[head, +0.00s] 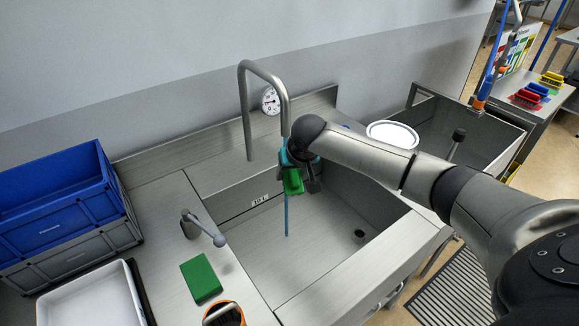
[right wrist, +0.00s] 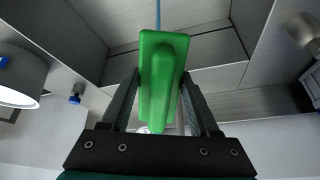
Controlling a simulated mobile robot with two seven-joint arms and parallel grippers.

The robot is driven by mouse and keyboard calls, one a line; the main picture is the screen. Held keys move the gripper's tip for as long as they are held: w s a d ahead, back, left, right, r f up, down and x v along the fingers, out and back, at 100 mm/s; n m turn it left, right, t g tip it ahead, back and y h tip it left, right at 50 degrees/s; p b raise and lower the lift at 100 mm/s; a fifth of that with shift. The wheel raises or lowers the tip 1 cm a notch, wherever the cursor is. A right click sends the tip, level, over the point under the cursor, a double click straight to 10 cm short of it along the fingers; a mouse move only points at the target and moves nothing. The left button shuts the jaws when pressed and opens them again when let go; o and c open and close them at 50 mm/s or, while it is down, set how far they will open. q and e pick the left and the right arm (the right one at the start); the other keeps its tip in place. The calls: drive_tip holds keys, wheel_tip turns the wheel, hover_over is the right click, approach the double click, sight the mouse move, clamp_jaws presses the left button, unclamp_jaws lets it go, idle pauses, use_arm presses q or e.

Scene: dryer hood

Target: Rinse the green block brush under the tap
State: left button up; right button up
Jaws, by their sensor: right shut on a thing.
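A thin blue water stream (head: 286,222) shows below the brush down to the basin floor. In the head view the stream and the brush overlap; exactly where water meets the brush is hard to tell. My right gripper (head: 298,168) is shut on the brush. The right wrist view shows the brush (right wrist: 160,80) between both fingers, with the stream (right wrist: 158,14) in line with its far end. My left gripper is out of view.
A tap lever (head: 205,229), a green pad (head: 201,278) and an orange-rimmed container (head: 223,314) are on the left counter. A blue crate (head: 55,205) stands beyond a white tray (head: 90,300). A white round vessel (head: 392,134) stands right of the basin, behind my arm.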

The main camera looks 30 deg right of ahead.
sight(297, 190)
drive_tip(key=shift+s+a+r+p, duration=0.1)
drive_tip(key=shift+s+a+p, duration=0.1)
drive_tip(key=shift+s+p, duration=0.7)
drive_tip(key=shift+s+a+r+p, duration=0.1)
drive_tip(key=shift+s+a+p, duration=0.1)
drive_tip(key=shift+s+p, duration=0.7)
drive_tip(key=shift+s+a+p, duration=0.2)
drive_tip(key=shift+s+p, duration=0.6)
drive_tip(key=shift+s, duration=0.1)
use_arm(q)
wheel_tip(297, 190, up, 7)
drive_tip(key=p, duration=0.1)
use_arm(e)
drive_tip(key=shift+s+a+f, duration=0.1)
drive_tip(key=shift+s+a, duration=0.05)
drive_tip(key=shift+s, duration=0.55)
use_arm(q)
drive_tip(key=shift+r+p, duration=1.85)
drive_tip(key=shift+p, duration=0.1)
use_arm(e)
drive_tip(key=s+a+r, duration=0.1)
drive_tip(key=s+r, duration=0.3)
drive_tip(key=s, duration=0.1)
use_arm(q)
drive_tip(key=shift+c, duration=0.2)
